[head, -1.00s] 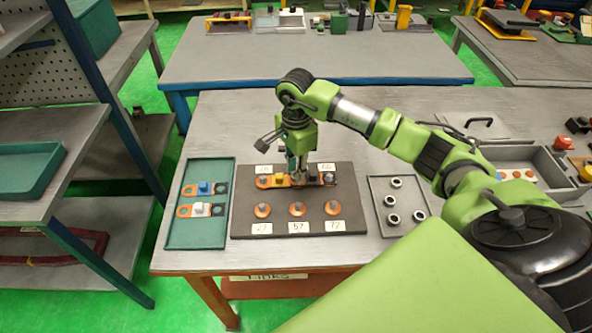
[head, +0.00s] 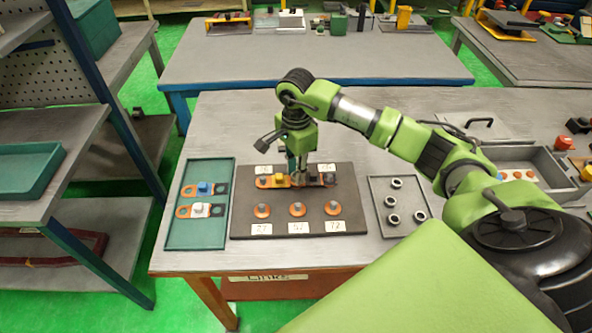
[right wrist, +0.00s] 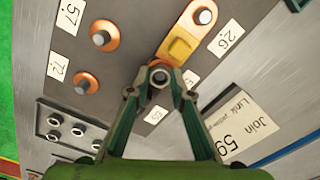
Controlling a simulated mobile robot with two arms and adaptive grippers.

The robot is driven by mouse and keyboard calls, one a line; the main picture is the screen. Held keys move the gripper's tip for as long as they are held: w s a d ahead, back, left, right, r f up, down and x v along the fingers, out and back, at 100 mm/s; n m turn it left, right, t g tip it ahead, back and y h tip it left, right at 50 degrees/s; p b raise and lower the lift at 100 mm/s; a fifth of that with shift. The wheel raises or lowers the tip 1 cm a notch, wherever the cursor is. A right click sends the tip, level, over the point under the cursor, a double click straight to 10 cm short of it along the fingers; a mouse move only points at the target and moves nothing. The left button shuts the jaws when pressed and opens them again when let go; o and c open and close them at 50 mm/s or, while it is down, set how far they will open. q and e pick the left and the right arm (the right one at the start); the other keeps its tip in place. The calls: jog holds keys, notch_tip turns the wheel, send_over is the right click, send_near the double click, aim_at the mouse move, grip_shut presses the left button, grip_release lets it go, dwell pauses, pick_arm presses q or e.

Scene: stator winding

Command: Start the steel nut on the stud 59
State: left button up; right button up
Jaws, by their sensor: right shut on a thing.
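My right gripper (head: 299,181) points down over the back row of the dark board (head: 240,218). It is shut on a steel nut (right wrist: 159,76), which shows between the fingertips in the right wrist view. An orange link with a yellow block (head: 279,181) lies on the back row, its end close under the nut. Its other end is around a stud (right wrist: 205,16) by the label 26. The stud under the nut is hidden, so I cannot tell whether the nut touches it. A card (right wrist: 240,122) reads "Join", "Link" and 59. My left gripper is not in view.
A tray with several nuts (head: 373,210) stands right of the board. A green tray (head: 170,237) with links bearing blue and white blocks stands left. Orange-ringed studs (head: 297,209) line the board's front row. A grey bin (head: 541,156) is at the right.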

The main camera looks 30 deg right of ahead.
jog(key=shift+s+f, duration=0.1)
jog(key=shift+f, duration=0.15)
jog(key=m, duration=0.6)
jog(key=shift+f, duration=0.1)
jog(key=o, duration=1.1)
jog(key=shift+r, duration=0.25)
jog(key=shift+r+p, duration=0.8)
jog(key=shift+r, duration=0.1)
jog(key=shift+r+p, duration=1.4)
jog(key=shift+r, duration=1.2)
